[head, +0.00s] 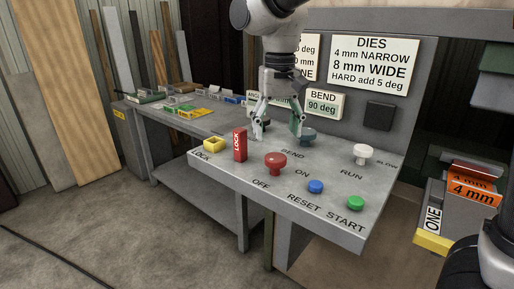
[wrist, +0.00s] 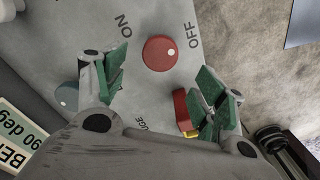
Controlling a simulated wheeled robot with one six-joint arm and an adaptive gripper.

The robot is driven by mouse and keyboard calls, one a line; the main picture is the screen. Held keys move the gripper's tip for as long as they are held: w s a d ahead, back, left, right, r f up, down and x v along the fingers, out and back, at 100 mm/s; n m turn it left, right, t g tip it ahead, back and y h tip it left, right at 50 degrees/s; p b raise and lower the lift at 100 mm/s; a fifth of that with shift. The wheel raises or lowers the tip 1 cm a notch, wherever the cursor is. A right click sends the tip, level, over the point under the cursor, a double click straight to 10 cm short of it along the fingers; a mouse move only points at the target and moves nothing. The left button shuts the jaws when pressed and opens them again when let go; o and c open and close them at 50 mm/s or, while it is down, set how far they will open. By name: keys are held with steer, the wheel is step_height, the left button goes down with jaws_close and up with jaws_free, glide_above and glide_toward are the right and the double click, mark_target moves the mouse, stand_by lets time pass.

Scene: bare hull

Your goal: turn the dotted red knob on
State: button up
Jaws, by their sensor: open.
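The red knob (head: 275,161) stands on the sloping grey panel (head: 325,168), by the labels ON and OFF. In the wrist view the red knob (wrist: 156,55) shows a white dot on its right side, the side nearer OFF than ON. My gripper (head: 277,132) points down over the panel, behind the red knob in the head view. In the wrist view my gripper (wrist: 164,82) has its green-padded fingers wide apart, with nothing between the pads. The knob lies just beyond the line between the fingertips.
A red LOCK block (head: 240,145) and a yellow socket (head: 213,144) are left of the knob. A grey-blue knob (head: 308,137) is close to one finger. A white knob (head: 363,152), blue button (head: 316,187) and green button (head: 355,202) are to the right.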

mark_target(276, 157)
steer(key=shift+w+a+r+m, duration=0.15)
steer(key=shift+a+r+m, duration=0.05)
steer(key=shift+r+m, duration=0.2)
steer(key=shift+s+d+f+m, duration=0.1)
steer(key=shift+s+d+m, duration=0.1)
steer(key=shift+m, duration=0.1)
step_height(276, 157, down, 8)
steer(key=shift+r, duration=0.15)
steer(key=c, duration=1.1)
